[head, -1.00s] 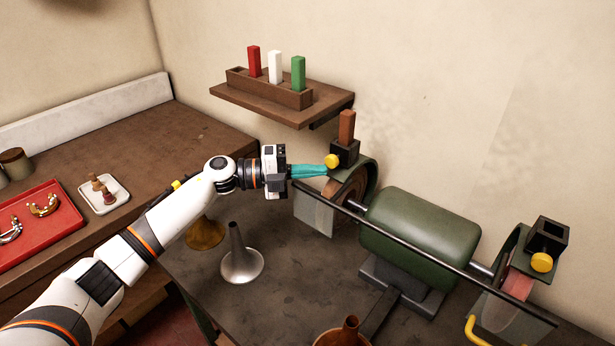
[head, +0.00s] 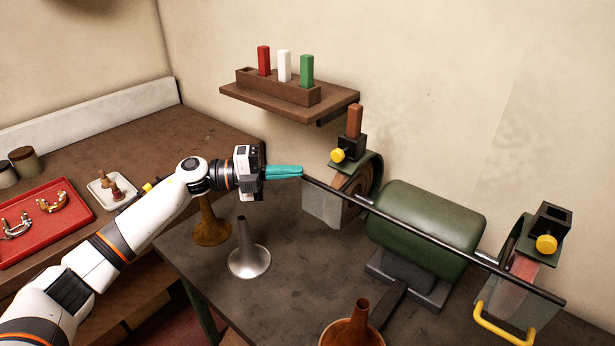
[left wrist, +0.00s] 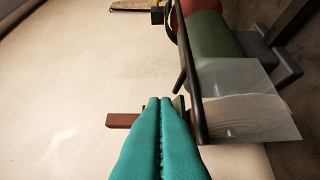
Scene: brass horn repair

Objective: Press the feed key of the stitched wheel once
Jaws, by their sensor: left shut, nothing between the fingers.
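The left buffing wheel (head: 352,187), brown and layered, sits under a green hood at the left end of the machine. A dark holder with a brown bar (head: 354,121) tops the hood, and a round yellow key (head: 337,155) sticks out at its front left. My left gripper (head: 301,171), with teal fingers, is shut and empty, left of the key and a little lower, apart from it. In the left wrist view the closed fingertips (left wrist: 165,101) cover most of the holder; the brown bar (left wrist: 122,121) shows to their left. My right gripper is out of view.
A dark rail (head: 420,231) runs along the machine's front past the green motor (head: 425,225). A pinkish right wheel (head: 516,282) has its own yellow key (head: 546,244). A silver bell (head: 248,255) and brass bell (head: 211,225) stand below my arm. A shelf (head: 285,97) holds coloured bars.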

